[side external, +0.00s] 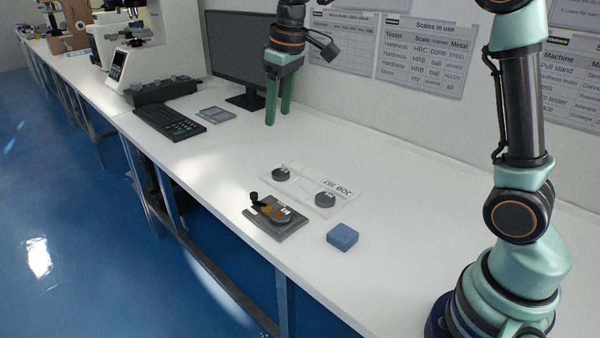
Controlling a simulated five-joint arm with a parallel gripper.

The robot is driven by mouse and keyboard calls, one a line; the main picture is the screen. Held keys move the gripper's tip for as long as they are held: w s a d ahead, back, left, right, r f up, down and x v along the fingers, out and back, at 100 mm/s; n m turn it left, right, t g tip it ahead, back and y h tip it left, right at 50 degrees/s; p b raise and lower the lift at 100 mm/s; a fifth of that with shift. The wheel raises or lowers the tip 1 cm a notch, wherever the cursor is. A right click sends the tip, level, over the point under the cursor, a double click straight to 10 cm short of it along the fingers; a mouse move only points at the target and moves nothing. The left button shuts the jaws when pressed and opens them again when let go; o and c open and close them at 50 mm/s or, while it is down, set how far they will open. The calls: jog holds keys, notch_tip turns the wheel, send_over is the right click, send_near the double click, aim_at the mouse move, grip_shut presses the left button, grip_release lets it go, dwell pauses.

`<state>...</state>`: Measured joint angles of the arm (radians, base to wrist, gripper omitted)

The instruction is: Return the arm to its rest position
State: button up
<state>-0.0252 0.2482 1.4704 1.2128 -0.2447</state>
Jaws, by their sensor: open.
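My gripper (278,112) hangs in the air over the back of the white bench, in front of the monitor's right edge. Its two green fingers point down and stand apart with nothing between them. My arm rises from its base at the bottom right, and its upper part runs out of the top of the picture. The gripper is apart from the objects on the bench.
A clear tray (305,205) labelled "JOB 357" holds two dark discs. A grey plate (290,226) with a black-knobbed piece and a blue block (342,237) sit nearby. A keyboard (168,122), monitor (235,75) and white tester (135,60) stand left.

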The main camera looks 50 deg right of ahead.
jog(key=s+d+f+m+t, duration=0.1)
jog(key=s+f+m+t, duration=0.2)
jog(key=s, duration=1.6)
